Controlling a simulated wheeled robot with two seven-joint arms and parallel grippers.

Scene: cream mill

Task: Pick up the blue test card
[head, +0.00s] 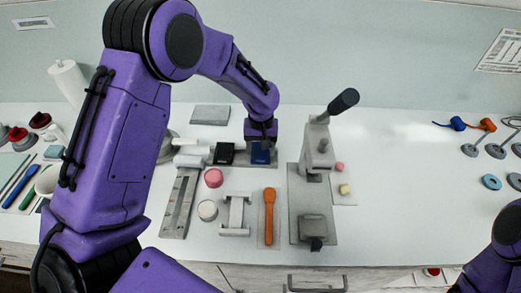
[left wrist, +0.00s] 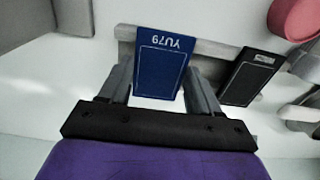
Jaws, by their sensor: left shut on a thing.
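The blue test card (left wrist: 160,58) is between the two fingers of my left gripper (left wrist: 160,80) in the left wrist view, with white lettering "YU79" upside down on it. In the head view the blue card (head: 261,156) shows just below my left gripper (head: 262,143), at a grey rail behind the tools. The fingers are shut on the card's sides. A black card (head: 224,154) stands beside it to the left and also shows in the left wrist view (left wrist: 251,76). My right gripper is out of view; only part of my right arm shows.
A grey press with a black-knobbed lever (head: 318,145) stands right of the cards. An orange spatula (head: 269,210), a pink round piece (head: 214,178) and a white round piece (head: 207,210) lie in front.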

